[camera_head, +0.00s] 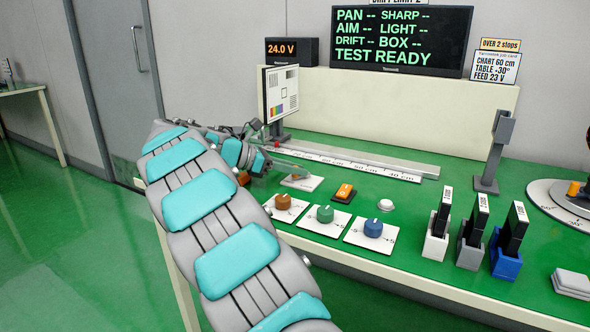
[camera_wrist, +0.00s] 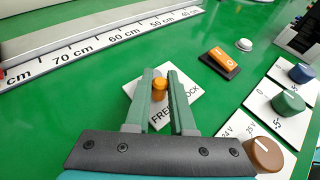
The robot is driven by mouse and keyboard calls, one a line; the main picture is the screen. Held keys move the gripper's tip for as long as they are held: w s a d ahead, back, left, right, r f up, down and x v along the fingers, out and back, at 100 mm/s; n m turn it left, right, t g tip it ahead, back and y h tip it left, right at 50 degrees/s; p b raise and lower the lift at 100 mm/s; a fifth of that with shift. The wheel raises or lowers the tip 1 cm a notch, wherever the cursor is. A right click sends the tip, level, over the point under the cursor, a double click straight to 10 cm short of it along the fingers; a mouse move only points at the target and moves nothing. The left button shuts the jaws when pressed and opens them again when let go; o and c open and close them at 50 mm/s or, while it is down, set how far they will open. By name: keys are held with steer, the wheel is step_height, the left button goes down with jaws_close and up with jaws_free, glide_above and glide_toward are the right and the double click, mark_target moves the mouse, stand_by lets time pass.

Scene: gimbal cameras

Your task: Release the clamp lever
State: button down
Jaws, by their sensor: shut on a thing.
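The clamp lever shows in the wrist view as an orange knob (camera_wrist: 159,86) above a white plate (camera_wrist: 184,98). The plate's text reads "FREE" on the left and ends in "OCK" on the right, partly covered by a finger. My gripper (camera_wrist: 160,88) has its two green fingers on either side of the knob, shut on it. The rest of the lever is hidden below the knob and fingers. In the head view my gripper (camera_head: 291,171) reaches over the white plate (camera_head: 310,184), and the lever is hard to make out.
A ruled rail (camera_head: 350,165) runs behind the plate, with a chart board (camera_head: 280,93) at its left end. An orange rocker switch (camera_head: 344,192), a white button (camera_head: 386,204) and brown (camera_head: 283,201), green (camera_head: 325,213) and blue (camera_head: 373,227) dials lie close by. The display (camera_head: 401,41) reads "TEST READY".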

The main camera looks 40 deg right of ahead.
steer(key=c, duration=0.8)
jaws_free()
steer(key=shift+o, duration=0.2)
steer(key=shift+v, duration=3.9)
steer(key=shift+a, duration=0.15)
